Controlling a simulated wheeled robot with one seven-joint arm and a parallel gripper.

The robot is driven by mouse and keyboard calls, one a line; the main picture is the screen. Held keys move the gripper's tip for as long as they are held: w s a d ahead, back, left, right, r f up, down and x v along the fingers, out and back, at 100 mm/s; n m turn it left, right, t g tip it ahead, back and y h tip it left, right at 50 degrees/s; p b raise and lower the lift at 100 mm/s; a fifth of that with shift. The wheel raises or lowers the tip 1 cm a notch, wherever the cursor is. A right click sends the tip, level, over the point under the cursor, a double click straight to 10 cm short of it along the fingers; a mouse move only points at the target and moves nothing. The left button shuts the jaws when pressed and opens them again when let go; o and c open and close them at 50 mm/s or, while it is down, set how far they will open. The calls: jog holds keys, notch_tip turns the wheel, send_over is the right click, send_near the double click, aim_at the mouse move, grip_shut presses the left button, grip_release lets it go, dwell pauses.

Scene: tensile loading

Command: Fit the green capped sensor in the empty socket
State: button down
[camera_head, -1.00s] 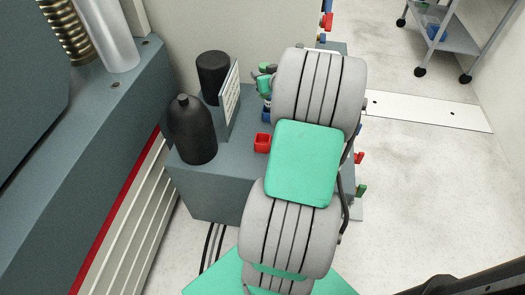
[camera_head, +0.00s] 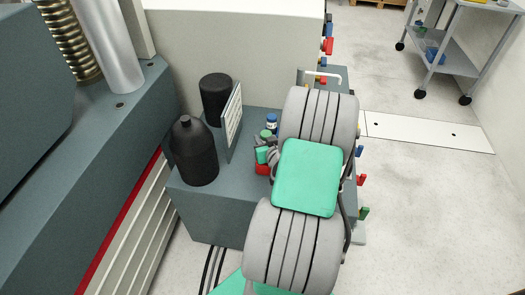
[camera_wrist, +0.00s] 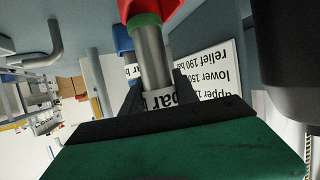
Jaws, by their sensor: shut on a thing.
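The held sensor (camera_wrist: 152,55) is a metal cylinder with a green ring and a white "bar" label. My gripper (camera_wrist: 155,108) is shut on it near the label; in the head view my gripper (camera_head: 267,153) is partly hidden by my arm. A green cap (camera_head: 265,133) shows by the gripper.
A blue-capped sensor (camera_head: 271,121) stands just behind, on the grey bench block (camera_head: 210,215). A label plate (camera_head: 233,122) and black cylinders (camera_head: 194,152) stand to the left. A pale handle (camera_head: 322,74) is behind. Open floor lies to the right.

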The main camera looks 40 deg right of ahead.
jog(key=f, duration=0.1)
jog(key=a+f, duration=0.1)
jog(key=f, duration=0.3)
jog(key=shift+s+a+f+b, duration=0.25)
jog(key=shift+s+a+b, duration=0.05)
jog(key=shift+a+b, duration=0.05)
jog(key=c, duration=1.3)
grip_release()
jog(key=o, duration=0.4)
jog(key=shift+w+d+r, duration=0.15)
jog(key=shift+r, duration=0.1)
jog(key=shift+c, duration=0.2)
jog(key=shift+r, duration=0.1)
